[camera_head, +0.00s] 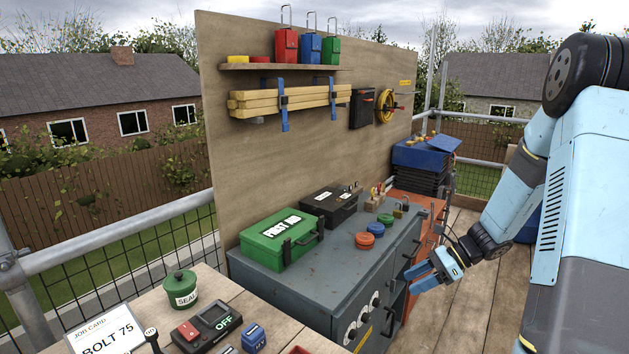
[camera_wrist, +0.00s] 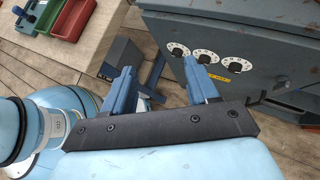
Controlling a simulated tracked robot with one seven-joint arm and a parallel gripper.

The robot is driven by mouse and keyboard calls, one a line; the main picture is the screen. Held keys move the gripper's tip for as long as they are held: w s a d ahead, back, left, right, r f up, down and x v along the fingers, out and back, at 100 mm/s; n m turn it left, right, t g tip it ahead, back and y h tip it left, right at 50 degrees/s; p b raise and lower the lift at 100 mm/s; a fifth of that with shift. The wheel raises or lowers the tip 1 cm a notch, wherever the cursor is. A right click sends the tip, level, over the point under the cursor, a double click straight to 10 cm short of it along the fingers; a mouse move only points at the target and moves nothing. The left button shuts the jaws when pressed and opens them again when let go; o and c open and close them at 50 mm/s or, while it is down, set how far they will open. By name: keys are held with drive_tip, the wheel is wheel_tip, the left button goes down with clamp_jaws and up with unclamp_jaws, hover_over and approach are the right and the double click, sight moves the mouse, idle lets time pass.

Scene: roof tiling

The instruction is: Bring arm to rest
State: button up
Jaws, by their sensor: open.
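My gripper (camera_head: 422,276) has blue fingers and hangs at the end of my light blue arm, to the right of the grey cabinet (camera_head: 300,290) in the head view. The fingers stand apart with nothing between them. In the wrist view my gripper (camera_wrist: 158,75) shows both blue fingers spread, with the cabinet's front (camera_wrist: 250,55) and its white dials beyond the right finger. I see no contact between the fingers and the cabinet.
On the cabinet lie a green first aid box (camera_head: 281,238), a black case (camera_head: 328,205) and coloured discs (camera_head: 365,240). A wooden table (camera_head: 215,285) with a job card (camera_head: 105,333) stands in front. An orange cabinet (camera_head: 425,205) stands behind. Wooden decking (camera_head: 465,315) is clear at right.

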drive_tip(key=s+a+r+n+t+h, duration=0.1)
drive_tip(key=s+r+n+h, duration=0.4)
drive_tip(key=s+r+n, duration=0.5)
drive_tip(key=s+a+r+n+t+h, duration=0.2)
drive_tip(key=s+r+n+t+h, duration=0.2)
drive_tip(key=s+r+n, duration=0.6)
drive_tip(key=s+r+h, duration=0.1)
drive_tip(key=s+r, duration=0.2)
drive_tip(key=r, duration=0.3)
drive_tip(key=shift+s+h, duration=0.2)
drive_tip(key=shift+h, duration=0.2)
drive_tip(key=shift+a+r, duration=0.1)
idle(0.9)
